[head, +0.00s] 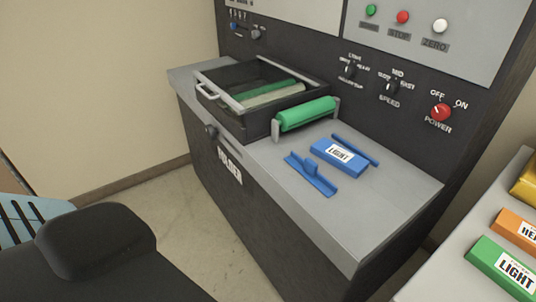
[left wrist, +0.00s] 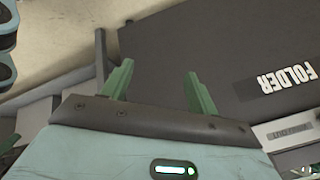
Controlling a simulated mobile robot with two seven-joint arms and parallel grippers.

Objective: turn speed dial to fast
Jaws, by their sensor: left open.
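The speed dial (head: 390,86) is a small dark knob with a pale pointer on the machine's upright panel in the head view, above the word SPEED. The label MID stands above it, with smaller labels on either side; its exact setting is too small to read with certainty. My left gripper (left wrist: 158,70) shows in the left wrist view with its two green fingers apart and nothing between them. It is near the dark front marked FOLDER, away from the dial. The dial does not show in the left wrist view. My right gripper is not in view.
A similar dial (head: 348,69) is left of the speed dial; the red power knob (head: 441,112) is right. Colored blocks lie at right.

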